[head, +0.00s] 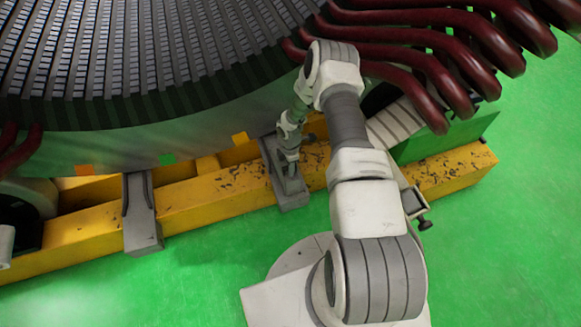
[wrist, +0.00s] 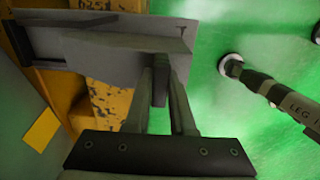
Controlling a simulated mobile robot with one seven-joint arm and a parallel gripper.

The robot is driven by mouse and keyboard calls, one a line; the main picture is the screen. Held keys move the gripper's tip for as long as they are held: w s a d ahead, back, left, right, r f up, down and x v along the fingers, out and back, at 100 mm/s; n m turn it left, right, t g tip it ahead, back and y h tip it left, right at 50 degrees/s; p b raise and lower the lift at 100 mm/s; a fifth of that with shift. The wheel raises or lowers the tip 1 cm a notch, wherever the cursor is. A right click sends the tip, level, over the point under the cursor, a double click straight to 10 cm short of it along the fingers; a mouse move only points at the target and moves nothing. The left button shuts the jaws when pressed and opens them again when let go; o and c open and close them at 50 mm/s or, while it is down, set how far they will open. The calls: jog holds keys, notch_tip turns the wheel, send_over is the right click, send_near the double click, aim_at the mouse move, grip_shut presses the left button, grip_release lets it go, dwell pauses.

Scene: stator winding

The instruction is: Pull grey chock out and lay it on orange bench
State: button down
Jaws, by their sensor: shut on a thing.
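The grey chock (head: 292,196) sits across the yellow beam under the big stator, near the middle of the head view. My gripper (head: 288,152) reaches down to it from above. In the wrist view my two fingers (wrist: 162,72) are closed on a rib of the grey chock (wrist: 75,72), whose broad plate spans the upper left. The chock still lies against the yellow beam (wrist: 108,105) there. The fingers and my arm hide part of it. I see no orange bench in either view.
A second grey chock (head: 140,228) straddles the yellow beam (head: 205,198) to the left. Dark red curved bars (head: 455,70) jut out at the upper right, close to my arm. The green floor (head: 190,275) in front is open.

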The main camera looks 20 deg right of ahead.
jog(key=c, duration=0.7)
grip_release()
notch_tip(320, 180, up, 17)
jog(key=p, duration=0.5)
jog(key=shift+r, duration=0.2)
